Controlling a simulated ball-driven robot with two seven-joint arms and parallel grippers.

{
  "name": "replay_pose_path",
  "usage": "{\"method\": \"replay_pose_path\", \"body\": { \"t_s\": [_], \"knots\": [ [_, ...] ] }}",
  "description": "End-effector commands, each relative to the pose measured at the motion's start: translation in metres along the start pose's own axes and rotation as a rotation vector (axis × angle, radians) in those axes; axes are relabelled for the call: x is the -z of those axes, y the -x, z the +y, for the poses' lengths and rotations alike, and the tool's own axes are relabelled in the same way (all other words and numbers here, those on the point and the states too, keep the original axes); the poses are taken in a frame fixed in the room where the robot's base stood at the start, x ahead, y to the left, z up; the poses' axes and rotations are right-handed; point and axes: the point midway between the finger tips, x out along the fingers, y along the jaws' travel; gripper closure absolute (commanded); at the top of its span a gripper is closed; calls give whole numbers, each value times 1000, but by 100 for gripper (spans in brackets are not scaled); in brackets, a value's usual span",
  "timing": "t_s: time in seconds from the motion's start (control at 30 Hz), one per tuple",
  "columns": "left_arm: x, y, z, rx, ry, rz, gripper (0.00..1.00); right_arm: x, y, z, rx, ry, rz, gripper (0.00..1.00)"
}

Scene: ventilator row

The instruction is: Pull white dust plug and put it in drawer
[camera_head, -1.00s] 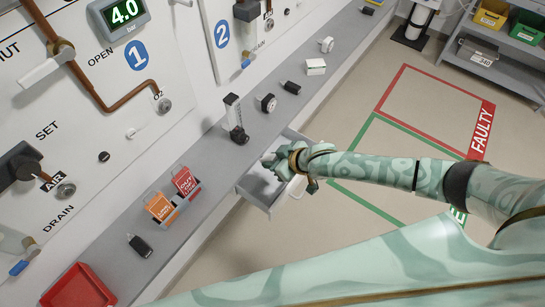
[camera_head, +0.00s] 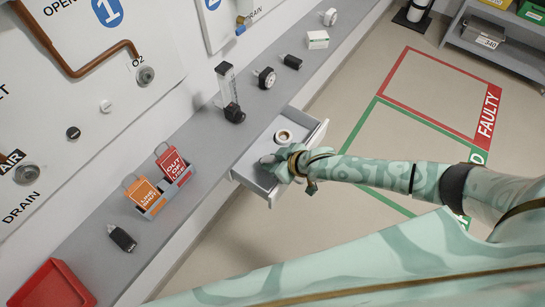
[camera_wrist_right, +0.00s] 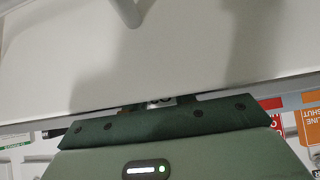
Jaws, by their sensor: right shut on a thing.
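The white dust plug (camera_head: 106,105) is a small round cap on the wall panel, left of the O2 outlet. The drawer (camera_head: 312,118) stands open below the counter, with a pale ring-shaped item (camera_head: 283,136) inside. My right gripper (camera_head: 270,160) is at the drawer's front edge and shut on the drawer. In the right wrist view a broad white surface (camera_wrist_right: 220,50) fills the picture beyond my gripper (camera_wrist_right: 160,102). The exact contact is hidden. My left gripper is not in view.
A black cap (camera_head: 73,133) sits on the panel near the white plug. The counter carries red and orange tags in a holder (camera_head: 152,208), a flowmeter (camera_head: 230,95), a black connector (camera_head: 122,239) and a red bin (camera_head: 50,287).

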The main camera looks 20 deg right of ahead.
Motion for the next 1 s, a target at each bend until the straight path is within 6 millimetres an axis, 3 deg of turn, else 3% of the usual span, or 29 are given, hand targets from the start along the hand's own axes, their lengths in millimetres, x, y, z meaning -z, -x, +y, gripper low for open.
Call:
{"method": "replay_pose_path", "body": {
  "t_s": [0.27,0.3,0.37,0.73,0.87,1.0],
  "knots": [
    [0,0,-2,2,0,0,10,0,-1,0,-1,0,1,100],
    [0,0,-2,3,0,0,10,0,-1,0,-1,0,1,62],
    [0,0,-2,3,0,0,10,0,-1,0,-1,0,1,48],
    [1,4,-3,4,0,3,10,0,7,1,-1,-1,0,48],
    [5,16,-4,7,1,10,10,2,32,1,-1,0,0,48],
    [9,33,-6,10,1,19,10,2,71,1,-2,1,0,48]
  ]
}}
